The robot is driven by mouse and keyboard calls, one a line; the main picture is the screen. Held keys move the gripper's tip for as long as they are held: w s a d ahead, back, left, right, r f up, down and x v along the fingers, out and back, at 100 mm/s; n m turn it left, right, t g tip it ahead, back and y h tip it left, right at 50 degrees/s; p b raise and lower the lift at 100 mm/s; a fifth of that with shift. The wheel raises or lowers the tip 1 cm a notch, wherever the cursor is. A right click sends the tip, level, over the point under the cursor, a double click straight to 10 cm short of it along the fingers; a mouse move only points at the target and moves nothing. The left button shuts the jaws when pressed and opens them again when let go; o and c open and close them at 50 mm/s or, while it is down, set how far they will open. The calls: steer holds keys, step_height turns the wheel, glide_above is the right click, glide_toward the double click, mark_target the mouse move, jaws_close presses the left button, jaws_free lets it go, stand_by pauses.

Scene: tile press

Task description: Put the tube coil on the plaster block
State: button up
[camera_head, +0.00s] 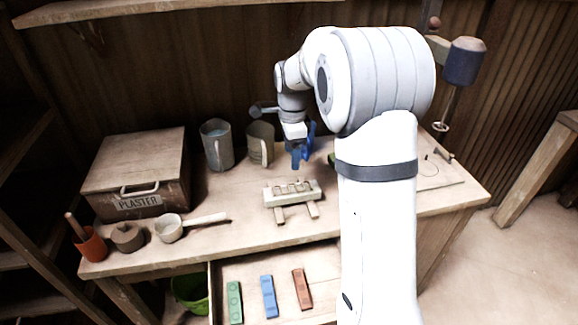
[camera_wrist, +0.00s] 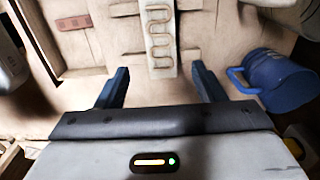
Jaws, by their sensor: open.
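The tube coil (camera_head: 291,187) is a thin bent tube in a snaking shape. It lies on top of the pale plaster block (camera_head: 270,200), which rests across wooden strips near the front middle of the bench. The wrist view shows the coil (camera_wrist: 158,38) flat along the block (camera_wrist: 160,72), just beyond the fingers. My gripper (camera_head: 300,158) has blue fingers and is behind and above the block in the head view. In the wrist view my gripper (camera_wrist: 160,82) is open with nothing between its fingers. I cannot tell its exact height.
An open drawer (camera_head: 250,295) holds green, blue and red bars. A plaster box (camera_head: 135,175), two jugs (camera_head: 217,145) (camera_head: 260,145) and a ladle (camera_head: 170,228) stand left. A blue mug (camera_wrist: 280,80) is right of my fingers. My arm hides part of the bench's right side.

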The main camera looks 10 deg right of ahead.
steer(key=s+r+n+t, duration=0.1)
steer(key=s+r+n, duration=0.25)
steer(key=s, duration=0.25)
steer(key=s+r+n, duration=0.3)
steer(key=s+n, duration=0.1)
steer(key=s, duration=0.2)
steer(key=s+f+n+t, duration=0.1)
steer(key=s+f+n, duration=0.1)
steer(key=s+n, duration=0.8)
steer(key=s, duration=0.6)
steer(key=shift+s+a+f+t, duration=0.3)
steer(key=shift+a+f+t, duration=0.05)
steer(key=shift+t, duration=0.05)
steer(key=shift+n, duration=0.25)
steer(key=shift+c, duration=0.4)
